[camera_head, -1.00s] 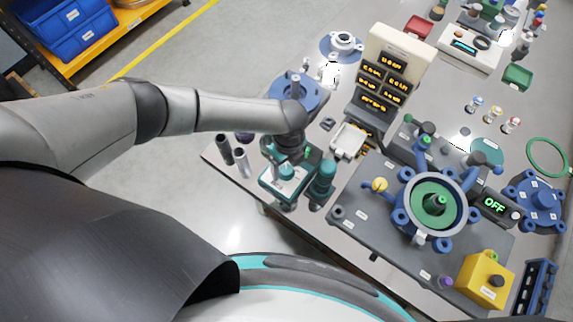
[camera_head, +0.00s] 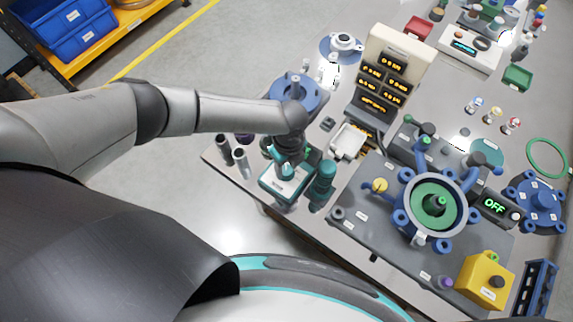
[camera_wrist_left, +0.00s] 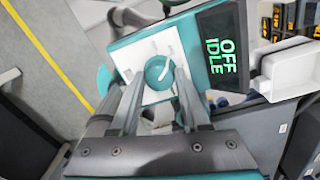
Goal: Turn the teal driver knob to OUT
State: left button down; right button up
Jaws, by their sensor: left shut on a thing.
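The teal driver box (camera_head: 284,184) stands at the table's left front edge. In the left wrist view its white top plate (camera_wrist_left: 141,59) carries the round teal knob (camera_wrist_left: 159,73) and a pale curved mark beside it. The box's dark display (camera_wrist_left: 218,47) reads OFF and IDLE in green. My left gripper (camera_head: 291,166) is above the box, pointing down. In the left wrist view its fingers (camera_wrist_left: 160,82) are shut on the teal knob, one on each side. The knob's lower part is partly hidden by the fingers. My right gripper is not in view.
A teal cylinder (camera_head: 322,186) stands close right of the driver box. Grey tubes (camera_head: 241,162) stand to its left, and a white tray (camera_head: 348,141) lies behind. The grey test plate with a round green-centred fixture (camera_head: 436,203) fills the right. A dark display there reads OFF.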

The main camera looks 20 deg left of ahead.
pick_arm(q)
jog(key=n+p, duration=0.1)
jog(key=n, duration=0.2)
jog(key=shift+s+n+p, duration=0.1)
jog(key=shift+n+p, duration=0.3)
jog(key=shift+a+n+p, duration=0.1)
jog(key=shift+n+p, duration=0.7)
jog(key=shift+n, duration=1.2)
jog(key=shift+c, duration=1.9)
grip_release()
jog(key=shift+r, duration=0.15)
